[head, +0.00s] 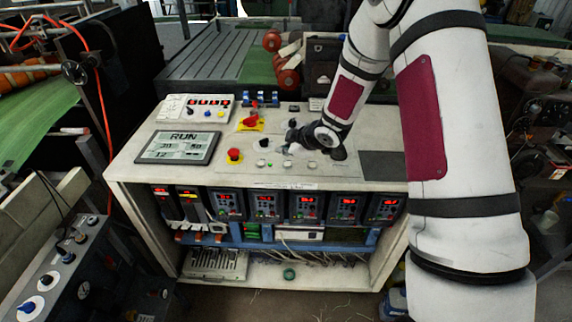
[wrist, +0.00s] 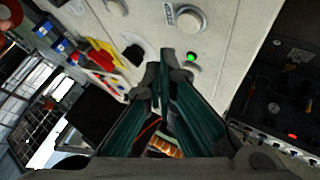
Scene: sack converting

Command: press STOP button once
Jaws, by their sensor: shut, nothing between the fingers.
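The control console (head: 350,165) has a flat pale top, and its display (head: 180,147) reads RUN. Several small buttons sit near its front edge. In the head view, my gripper (head: 297,143) hides part of the panel; contact cannot be told.
A red mushroom button (head: 235,155) and a red-and-yellow rotary switch (head: 251,121) stand left of my gripper. A switch box (head: 197,107) sits at the back left. Several drive units (head: 267,206) fill the shelf below. A dark plate (head: 383,165) lies at the right.

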